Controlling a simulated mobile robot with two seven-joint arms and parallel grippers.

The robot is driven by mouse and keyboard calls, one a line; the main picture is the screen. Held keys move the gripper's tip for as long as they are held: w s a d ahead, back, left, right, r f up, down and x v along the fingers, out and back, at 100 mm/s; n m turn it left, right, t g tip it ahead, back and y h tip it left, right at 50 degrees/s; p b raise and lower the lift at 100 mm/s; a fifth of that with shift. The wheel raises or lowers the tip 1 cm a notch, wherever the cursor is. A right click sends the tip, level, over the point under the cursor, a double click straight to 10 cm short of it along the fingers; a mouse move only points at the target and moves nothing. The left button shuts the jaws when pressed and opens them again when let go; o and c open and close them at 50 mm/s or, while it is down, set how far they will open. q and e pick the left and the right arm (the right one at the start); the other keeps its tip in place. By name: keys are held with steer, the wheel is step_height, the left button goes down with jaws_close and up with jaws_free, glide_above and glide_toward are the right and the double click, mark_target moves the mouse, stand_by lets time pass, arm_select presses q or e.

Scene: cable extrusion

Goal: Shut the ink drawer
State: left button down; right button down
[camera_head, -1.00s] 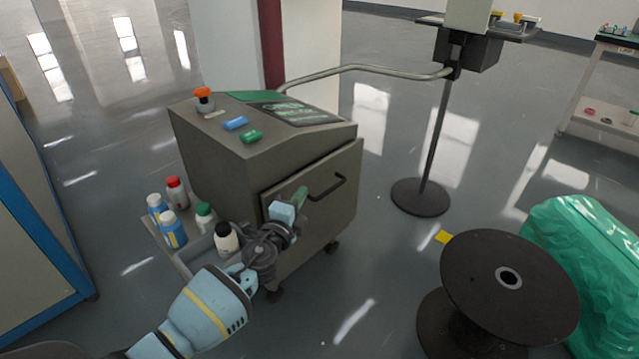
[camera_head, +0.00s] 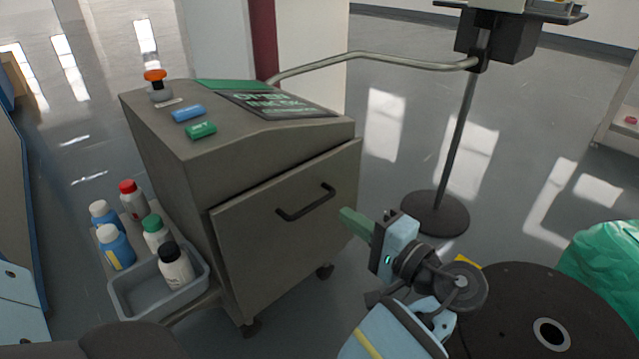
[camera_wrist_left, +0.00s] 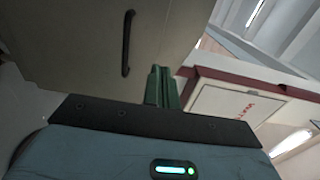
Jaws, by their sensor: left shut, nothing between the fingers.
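The grey cabinet (camera_head: 165,150) has a front panel, the ink drawer's front (camera_head: 285,235), with a black bar handle (camera_head: 306,203). A dark gap shows between the panel and the cabinet body along the top, so the drawer stands slightly out. The front and its handle (camera_wrist_left: 127,44) also show in the left wrist view. My left gripper (camera_head: 345,215) is shut and empty. Its green fingers are to the right of the handle, close to the panel's right edge; I cannot tell if they touch it. The fingers also show in the left wrist view (camera_wrist_left: 162,72). My right gripper is not in view.
A side tray (camera_head: 160,292) with several ink bottles sits left of the cabinet. A black reel (camera_head: 515,310) and a green wrapped bundle (camera_head: 605,260) are at the right. A pole stand (camera_head: 455,145) with a bent pipe (camera_head: 370,58) is behind. Open floor lies between stand and cabinet.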

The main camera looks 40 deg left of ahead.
arm_select(q)
steer(key=shift+s, duration=0.1)
steer(key=b, duration=0.5)
glide_toward(290, 176)
steer(key=a, duration=0.6)
steer(key=shift+a+f, duration=0.1)
steer(key=shift+a, duration=0.3)
steer(key=shift+a+p, duration=0.1)
steer(key=shift+p, duration=0.2)
steer(key=shift+w+a+p, duration=0.25)
steer(key=shift+a+p, duration=0.2)
steer(key=shift+p, duration=0.4)
steer(key=shift+a+p, duration=0.75)
steer(key=shift+p, duration=0.3)
steer(key=shift+w, duration=0.1)
